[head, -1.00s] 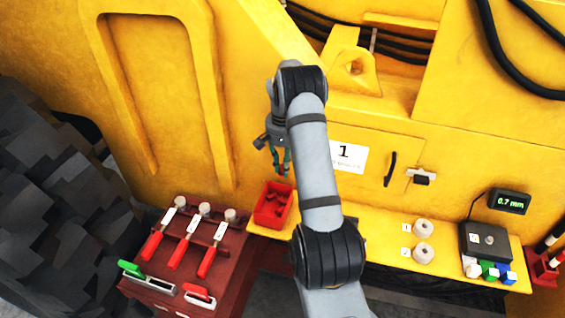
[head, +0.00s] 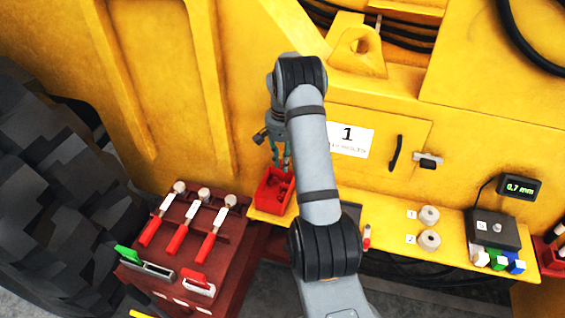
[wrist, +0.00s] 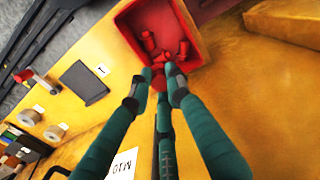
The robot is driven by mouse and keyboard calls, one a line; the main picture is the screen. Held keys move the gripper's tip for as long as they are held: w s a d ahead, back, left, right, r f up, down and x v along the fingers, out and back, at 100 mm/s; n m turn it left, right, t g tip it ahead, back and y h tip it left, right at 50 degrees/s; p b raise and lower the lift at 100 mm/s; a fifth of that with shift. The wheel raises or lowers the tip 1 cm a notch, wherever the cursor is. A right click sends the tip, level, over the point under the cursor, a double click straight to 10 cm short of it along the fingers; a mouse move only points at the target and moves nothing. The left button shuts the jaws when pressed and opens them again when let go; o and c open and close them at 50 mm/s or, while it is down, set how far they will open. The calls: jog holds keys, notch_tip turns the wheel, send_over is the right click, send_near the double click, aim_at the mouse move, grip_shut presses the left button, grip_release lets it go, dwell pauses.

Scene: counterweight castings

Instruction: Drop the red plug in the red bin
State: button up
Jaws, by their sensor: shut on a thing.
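The red bin (head: 262,208) sits on the yellow ledge left of my arm, with several red pieces inside. In the wrist view, its rim (wrist: 205,25) is at the top centre. My gripper (wrist: 158,88) is shut on a red plug (wrist: 158,80), which shows between the fingertips, overlapping the bin's near edge in this view. In the head view, my gripper (head: 284,166) points down just above the bin's back edge. The plug cannot be made out there.
Left of the bin, a dark red cabinet (head: 215,262) carries several red-handled tools. Right of my arm, the ledge holds two pale spools (head: 429,215), a black gauge box (head: 493,230) and a 0.7 mm display (head: 519,188). The yellow machine wall (head: 390,115) rises behind.

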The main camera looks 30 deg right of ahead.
aim_at(280, 170)
jog(key=shift+s+a+f+b, duration=0.1)
jog(key=shift+s+a+b, duration=0.1)
jog(key=shift+a, duration=0.15)
jog(key=shift+s+a+b, duration=0.1)
jog(key=shift+a+b, duration=0.1)
jog(key=shift+a, duration=0.15)
notch_tip(280, 170, down, 6)
jog(key=b, duration=0.4)
jog(key=shift+d, duration=0.1)
jog(key=o, duration=0.7)
jog(key=shift+o, duration=0.6)
jog(key=shift+r, duration=0.2)
